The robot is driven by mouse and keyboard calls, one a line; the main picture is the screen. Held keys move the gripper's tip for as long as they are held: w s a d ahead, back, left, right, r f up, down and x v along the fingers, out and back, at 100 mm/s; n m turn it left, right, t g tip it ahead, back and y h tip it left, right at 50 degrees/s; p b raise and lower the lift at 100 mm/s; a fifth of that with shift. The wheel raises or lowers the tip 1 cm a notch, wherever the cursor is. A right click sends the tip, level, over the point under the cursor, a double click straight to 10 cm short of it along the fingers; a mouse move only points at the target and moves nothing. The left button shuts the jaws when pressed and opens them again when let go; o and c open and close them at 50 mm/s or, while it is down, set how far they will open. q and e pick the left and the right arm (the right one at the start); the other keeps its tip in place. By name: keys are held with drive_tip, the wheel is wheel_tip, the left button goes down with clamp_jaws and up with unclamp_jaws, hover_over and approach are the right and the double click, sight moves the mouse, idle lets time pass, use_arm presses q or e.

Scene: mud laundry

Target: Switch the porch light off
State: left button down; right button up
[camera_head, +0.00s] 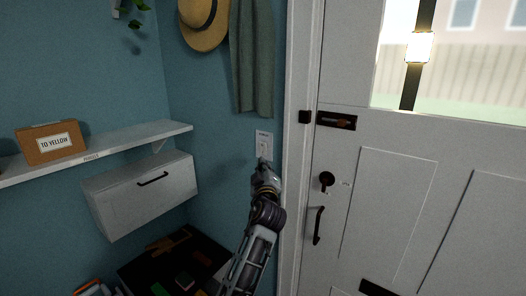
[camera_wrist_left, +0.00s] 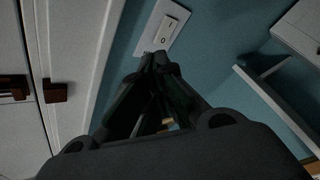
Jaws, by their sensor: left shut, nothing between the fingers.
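A white wall switch plate (camera_head: 264,138) is on the blue wall just left of the door frame. In the left wrist view the switch (camera_wrist_left: 168,24) shows a rocker marked "I" and "O". The porch light (camera_head: 419,47) glows bright outside the door's window. My left gripper (camera_head: 263,164) is at the lower part of the plate, its fingers together and empty. In the left wrist view its fingertips (camera_wrist_left: 158,58) overlap the plate's lower edge, near the "O" end; I cannot tell whether they touch it. My right gripper is not in view.
A white door (camera_head: 390,160) with dark handle and bolt is at right.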

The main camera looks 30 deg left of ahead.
use_arm(q)
drive_tip(key=n, duration=0.3)
drive_tip(key=s+a+n+g+y, duration=0.1)
drive_tip(key=n, duration=0.3)
drive_tip(key=s+a+n+g, duration=0.1)
drive_tip(key=n, duration=0.3)
drive_tip(key=shift+a+f+y, duration=0.15)
drive_tip(key=shift+f+y, duration=0.15)
drive_tip(key=shift+y, duration=0.1)
